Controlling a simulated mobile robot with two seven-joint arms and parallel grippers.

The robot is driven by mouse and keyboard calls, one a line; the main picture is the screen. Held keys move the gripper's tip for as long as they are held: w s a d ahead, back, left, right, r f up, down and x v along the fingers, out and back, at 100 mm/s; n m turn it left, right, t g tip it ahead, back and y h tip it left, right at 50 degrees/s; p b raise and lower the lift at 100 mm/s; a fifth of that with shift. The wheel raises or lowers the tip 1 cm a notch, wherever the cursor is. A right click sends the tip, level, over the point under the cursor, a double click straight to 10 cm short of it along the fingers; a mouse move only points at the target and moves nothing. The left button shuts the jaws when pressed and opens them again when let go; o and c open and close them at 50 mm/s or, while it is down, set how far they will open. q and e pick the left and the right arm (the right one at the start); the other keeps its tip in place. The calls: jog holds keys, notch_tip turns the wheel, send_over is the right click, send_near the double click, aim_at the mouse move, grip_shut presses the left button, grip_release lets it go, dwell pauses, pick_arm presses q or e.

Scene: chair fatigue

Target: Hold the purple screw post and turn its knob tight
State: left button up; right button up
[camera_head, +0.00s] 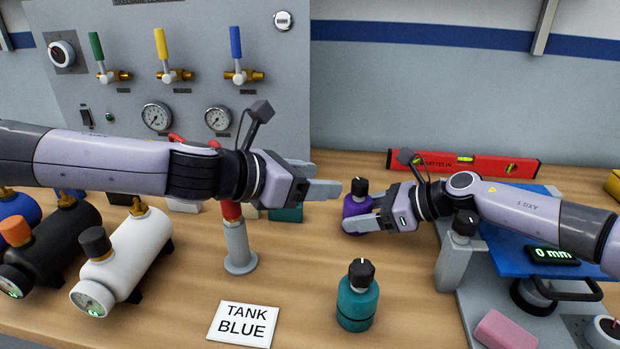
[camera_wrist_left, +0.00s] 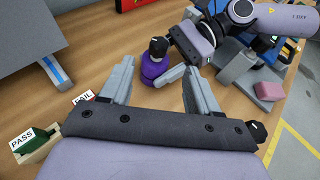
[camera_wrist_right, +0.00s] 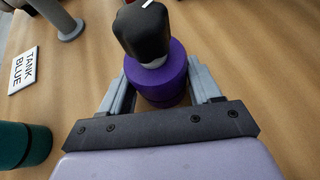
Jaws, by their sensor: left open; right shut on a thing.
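The purple screw post (camera_head: 356,206) stands upright on the wooden bench, with a black knob (camera_head: 360,187) on top. My right gripper (camera_head: 365,222) is shut on the purple body, one finger on each side; the right wrist view shows the purple body (camera_wrist_right: 163,80) between the fingers, below the knob (camera_wrist_right: 142,32). My left gripper (camera_head: 325,178) is open and empty, to the left of the post at about knob height. In the left wrist view the post (camera_wrist_left: 156,68) shows beyond the gap between the open fingers (camera_wrist_left: 155,90).
A teal post (camera_head: 357,302) with a black knob stands in front. A "TANK BLUE" card (camera_head: 243,324) lies to its left. A grey stand with a red top (camera_head: 238,245) is under my left arm. A blue-topped test rig (camera_head: 515,262) stands right; a red level (camera_head: 465,163) lies behind.

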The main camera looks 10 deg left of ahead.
aim_at(356, 189)
pick_arm(q)
jog(key=shift+s+a+r, duration=0.1)
jog(key=shift+s+a, duration=0.15)
jog(key=shift+d, duration=0.1)
jog(key=shift+c, duration=0.2)
jog(key=f+t, duration=0.1)
jog(key=f, duration=0.1)
jog(key=d+f+n+t+y, duration=0.1)
jog(key=f, duration=0.1)
jog(key=d+f+t+y, duration=0.1)
jog(key=f, duration=0.1)
jog(key=shift+s+n, duration=0.4)
jog(key=shift+s+d+n+t, duration=0.35)
jog(key=shift+s+n+t, duration=0.2)
jog(key=shift+t, duration=0.55)
jog(key=shift+w+d+r+n+t, duration=0.15)
jog(key=shift+w+d+n+t, duration=0.2)
jog(key=shift+w+d, duration=0.9)
jog(key=shift+w+d+r+n+t, duration=0.2)
jog(key=shift+w+d+t, duration=0.3)
jog(key=shift+w, duration=1.4)
jog(key=shift+w+d+r+n+t, duration=0.1)
jog(key=shift+w+d+n+t, duration=0.2)
jog(key=shift+w+d, duration=1)
jog(key=shift+w+a, duration=0.25)
jog(key=shift+a, duration=0.05)
